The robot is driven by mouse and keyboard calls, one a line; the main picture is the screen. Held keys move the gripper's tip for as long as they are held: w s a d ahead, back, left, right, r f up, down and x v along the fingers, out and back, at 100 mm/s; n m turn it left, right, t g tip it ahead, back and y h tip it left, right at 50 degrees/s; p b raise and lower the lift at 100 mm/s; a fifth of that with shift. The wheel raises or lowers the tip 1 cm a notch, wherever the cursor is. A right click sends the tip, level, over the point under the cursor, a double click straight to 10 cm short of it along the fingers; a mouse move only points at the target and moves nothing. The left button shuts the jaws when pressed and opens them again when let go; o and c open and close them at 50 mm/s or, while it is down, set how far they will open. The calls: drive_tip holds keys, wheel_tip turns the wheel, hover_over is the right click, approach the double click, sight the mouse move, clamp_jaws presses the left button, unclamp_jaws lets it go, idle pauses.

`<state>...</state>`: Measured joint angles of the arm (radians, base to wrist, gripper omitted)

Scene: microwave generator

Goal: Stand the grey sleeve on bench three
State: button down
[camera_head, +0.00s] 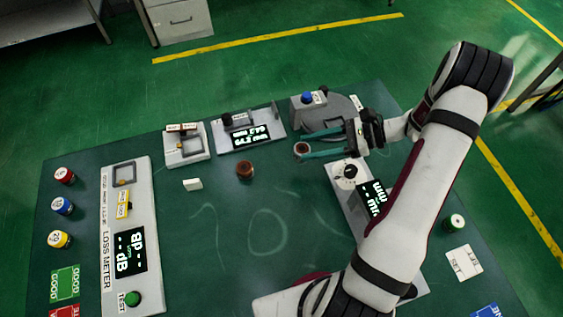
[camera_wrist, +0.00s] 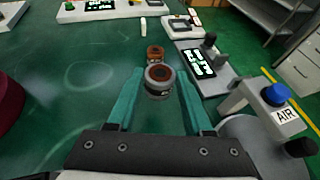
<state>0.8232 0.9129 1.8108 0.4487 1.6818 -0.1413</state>
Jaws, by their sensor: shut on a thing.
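My gripper (camera_head: 303,149) is shut on a small short cylinder, apparently the grey sleeve (camera_head: 302,148), with a brownish ring on top and a dark, white-marked side. In the wrist view the sleeve (camera_wrist: 159,76) sits upright between the two teal fingertips (camera_wrist: 158,88). It seems held above the table; the exact height is hard to tell. A brown sleeve (camera_head: 245,168) stands apart on the green table, just beyond the held one in the wrist view (camera_wrist: 155,52). I cannot make out which station is bench three.
A display unit (camera_head: 250,129) and a white framed block (camera_head: 184,145) stand at the back. A unit with a blue button (camera_head: 307,97) is behind my gripper. A loss meter (camera_head: 127,235) is at left, with several coloured spools nearby.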

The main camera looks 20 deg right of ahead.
drive_tip(key=w+a+f, duration=0.1)
drive_tip(key=a, duration=0.1)
drive_tip(key=w+a+f, duration=0.2)
drive_tip(key=shift+w+a+f, duration=0.1)
drive_tip(key=shift+w+f, duration=0.05)
drive_tip(key=shift+f, duration=2.05)
drive_tip(key=shift+c, duration=1.5)
unclamp_jaws()
